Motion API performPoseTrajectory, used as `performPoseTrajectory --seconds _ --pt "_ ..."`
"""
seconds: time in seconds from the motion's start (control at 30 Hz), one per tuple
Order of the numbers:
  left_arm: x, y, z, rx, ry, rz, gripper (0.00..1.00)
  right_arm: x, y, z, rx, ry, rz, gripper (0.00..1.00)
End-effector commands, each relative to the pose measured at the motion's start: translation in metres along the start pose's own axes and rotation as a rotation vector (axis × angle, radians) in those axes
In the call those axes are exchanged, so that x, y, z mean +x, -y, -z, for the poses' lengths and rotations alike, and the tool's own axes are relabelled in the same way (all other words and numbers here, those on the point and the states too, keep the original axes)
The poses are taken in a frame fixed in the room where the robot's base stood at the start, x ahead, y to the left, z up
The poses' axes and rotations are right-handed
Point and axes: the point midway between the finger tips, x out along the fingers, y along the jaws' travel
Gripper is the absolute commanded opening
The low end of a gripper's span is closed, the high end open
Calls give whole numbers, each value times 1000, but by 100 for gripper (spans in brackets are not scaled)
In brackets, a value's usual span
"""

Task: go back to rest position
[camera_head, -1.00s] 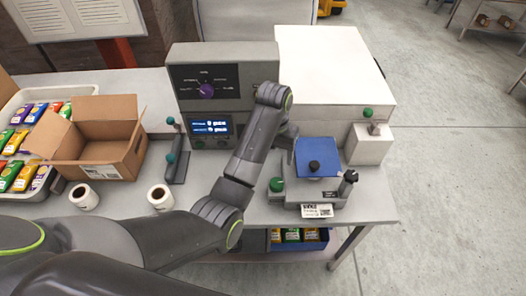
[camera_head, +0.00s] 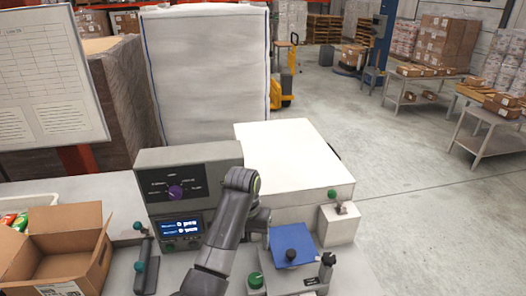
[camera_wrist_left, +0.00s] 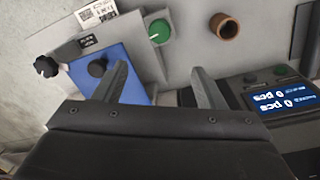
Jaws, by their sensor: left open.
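My left arm reaches up over the table in the head view. Its gripper (camera_head: 258,222) is just left of the small scale's blue plate (camera_head: 291,244), and its fingers are mostly hidden there. In the left wrist view the two fingers (camera_wrist_left: 160,85) are spread apart with nothing between them. The blue plate (camera_wrist_left: 110,70) with its black knob lies beyond the left finger. A green knob (camera_wrist_left: 159,31) shows between and beyond the fingertips. My right gripper is in neither view.
A grey control box (camera_head: 190,160) with a lit display stands left of the arm, and a white box (camera_head: 290,165) behind it. An open cardboard box (camera_head: 85,245) is at the left. A shrouded pallet (camera_head: 208,75) stands behind. Open floor (camera_head: 420,220) lies to the right.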

Motion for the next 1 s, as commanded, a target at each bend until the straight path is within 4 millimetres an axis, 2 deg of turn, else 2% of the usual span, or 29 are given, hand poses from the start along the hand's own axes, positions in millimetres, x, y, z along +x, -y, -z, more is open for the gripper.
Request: performPoseTrajectory --seconds 0.13,0.27,0.4,0.47,0.6,0.8,1.0 --pt "17 15 -12 -26 -13 -8 64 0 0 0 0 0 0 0" --pt "47 45 -39 -77 -46 -16 64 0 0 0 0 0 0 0" --pt "78 80 -82 -135 -95 -11 64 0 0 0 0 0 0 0" --pt "89 94 -102 -157 -116 -2 64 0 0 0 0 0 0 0" --pt "107 124 -154 -200 -159 28 64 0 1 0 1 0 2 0" --pt "115 158 -235 -237 -218 91 64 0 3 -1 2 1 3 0" --pt "104 176 -306 -242 -265 155 64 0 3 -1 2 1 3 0"
